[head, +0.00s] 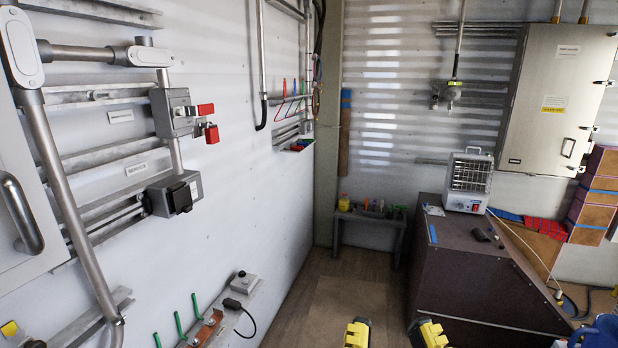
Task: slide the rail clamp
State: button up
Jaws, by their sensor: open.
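A metal rail (236,310) runs along the lower left wall, with a grey box with a button on its far end. Several green upright handles (179,325) stand along its near part. A small copper-red piece (210,318) sits on the rail beside a dark block with a black cable. I cannot tell for sure which of these is the rail clamp. Two yellow-and-black finger-like parts at the bottom edge look like my gripper (392,334), open, with bare floor between them. It is apart from the rail, to its right; the rest of it is cut off.
Conduits, grey boxes and a red padlock (212,134) are on the left wall. A dark cabinet (480,270) with a heater (468,180) on it stands at right. A small bench (370,220) stands at the back. The floor between wall and cabinet is clear.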

notch_tip(320, 180, up, 37)
jog(key=p, duration=3.4)
jog(key=shift+w+r, duration=0.15)
jog(key=shift+r, duration=0.05)
